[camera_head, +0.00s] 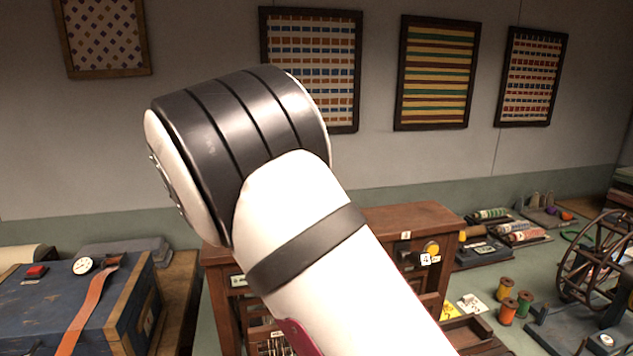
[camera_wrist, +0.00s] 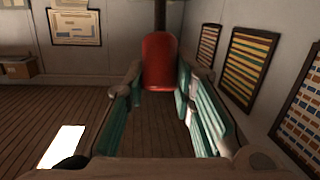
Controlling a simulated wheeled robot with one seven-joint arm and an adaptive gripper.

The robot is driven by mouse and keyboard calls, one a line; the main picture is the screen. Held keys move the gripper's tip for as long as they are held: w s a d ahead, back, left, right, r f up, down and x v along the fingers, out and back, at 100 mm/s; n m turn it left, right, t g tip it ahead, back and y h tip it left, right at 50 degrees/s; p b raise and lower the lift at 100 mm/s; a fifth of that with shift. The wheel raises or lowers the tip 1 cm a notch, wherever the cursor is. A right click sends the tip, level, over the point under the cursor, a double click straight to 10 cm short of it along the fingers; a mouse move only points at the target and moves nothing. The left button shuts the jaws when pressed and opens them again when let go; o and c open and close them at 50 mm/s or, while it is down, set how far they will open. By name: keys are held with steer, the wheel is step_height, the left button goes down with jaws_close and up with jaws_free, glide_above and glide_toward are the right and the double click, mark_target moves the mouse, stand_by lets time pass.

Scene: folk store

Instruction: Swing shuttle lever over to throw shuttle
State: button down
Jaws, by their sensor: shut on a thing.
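My gripper (camera_wrist: 160,78) shows in the wrist view, its teal-padded fingers on either side of a red rounded lever knob (camera_wrist: 160,60). It is shut on this knob near the fingertips. A dark upright bar shows above and behind the knob. In the camera_head view my arm covers the middle of the picture and hides my gripper and the lever. A wooden loom-like cabinet (camera_head: 420,217) stands behind my arm, with a yellow knob (camera_head: 431,248) and a small label marked 4. I cannot make out the shuttle.
A blue chest (camera_head: 30,315) with an orange strap stands at left. At right, a worktop holds thread spools (camera_head: 507,310) and a wooden spinning wheel (camera_head: 590,265). Framed textiles (camera_head: 437,72) hang on the wall. In the wrist view, open wooden floor (camera_wrist: 60,105) lies at left.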

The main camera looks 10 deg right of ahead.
steer(key=c, duration=1.3)
jaws_free()
steer(key=shift+a, duration=0.15)
steer(key=a, duration=0.4)
steer(key=s+a+r, duration=0.1)
steer(key=a, duration=0.6)
steer(key=shift+s+a+r, duration=0.2)
steer(key=shift+s+a, duration=0.05)
steer(key=shift+a, duration=0.05)
